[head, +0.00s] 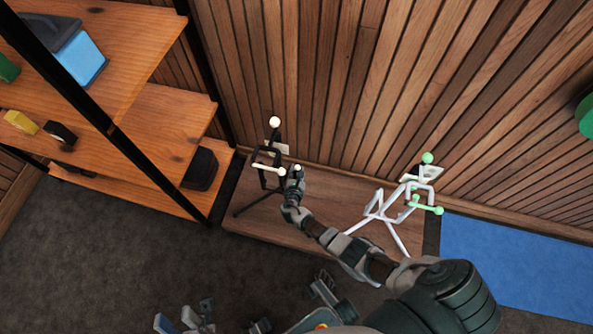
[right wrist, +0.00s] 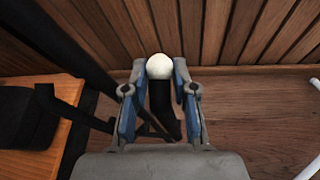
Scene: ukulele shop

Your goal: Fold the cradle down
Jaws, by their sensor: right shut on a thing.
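A black stand (head: 270,152) stands on a low wooden platform by the slatted wall, with a cream ball at its top and a cradle of short arms with cream tips lower down. My right gripper (head: 297,171) is at the right side of this cradle. In the right wrist view, my right gripper (right wrist: 158,100) has its blue-padded fingers on either side of a black cradle arm (right wrist: 163,108) with a cream ball tip (right wrist: 159,66), and is shut on it. The fingers hide part of the cradle. My left gripper (head: 183,316) is low at the bottom edge, empty, its fingers apart.
A white stand (head: 378,205) with green ball tips is on the same platform (head: 245,232), to the right. Wooden shelves (head: 150,115) with a black post stand at the left. A blue mat (head: 510,265) lies at the right. Dark carpet (head: 110,240) is clear in front.

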